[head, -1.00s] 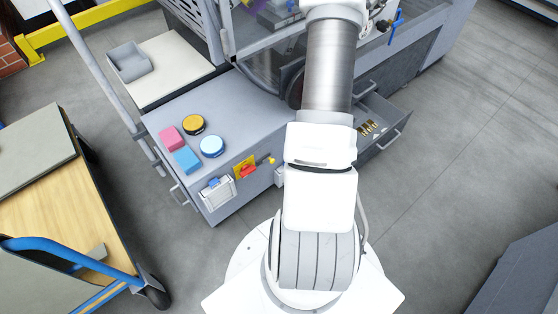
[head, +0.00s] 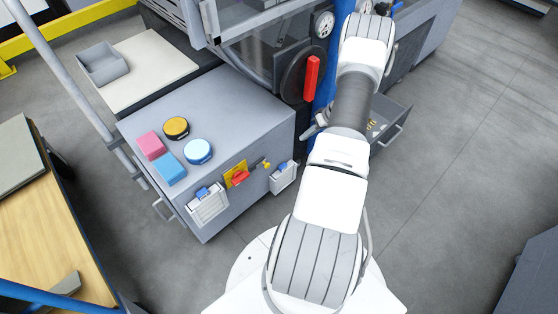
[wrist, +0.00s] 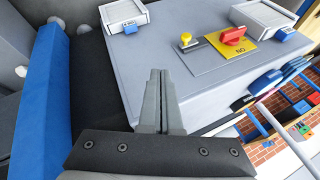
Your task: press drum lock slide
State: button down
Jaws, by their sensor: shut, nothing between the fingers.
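A small yellow knob (head: 266,164) sits at a dark slot on the front of the grey cabinet. In the wrist view the yellow knob (wrist: 186,40) is beside a yellow plate (wrist: 217,46) with a red rotary knob (wrist: 233,36). A dark round drum end (head: 292,80) with a red handle (head: 311,80) stands behind the cabinet. I cannot tell for sure which part is the drum lock slide; the yellow knob at the slot looks like a slider. My gripper (wrist: 158,74) is shut and empty, its fingers pointing toward the grey panel, apart from the yellow knob.
The cabinet top (head: 235,110) carries pink, blue, yellow and white-blue items. White boxes with blue latches (head: 207,204) hang on its front. An open drawer (head: 392,125) juts out beyond my arm. A blue column (wrist: 45,100) stands at the wrist view's left.

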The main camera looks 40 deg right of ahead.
jog(key=f, duration=0.1)
jog(key=a+f+n, duration=0.1)
jog(key=f, duration=0.1)
jog(key=shift+w+a+f+n+y+b, duration=0.2)
jog(key=shift+a+n+y+b, duration=0.1)
jog(key=shift+a+b, duration=0.05)
jog(key=w+a+f+b, duration=0.4)
jog(key=a+f, duration=0.3)
jog(key=f, duration=0.1)
jog(key=shift+w+a+f, duration=0.4)
jog(key=shift+s+a, duration=0.15)
jog(key=shift+a, duration=1.95)
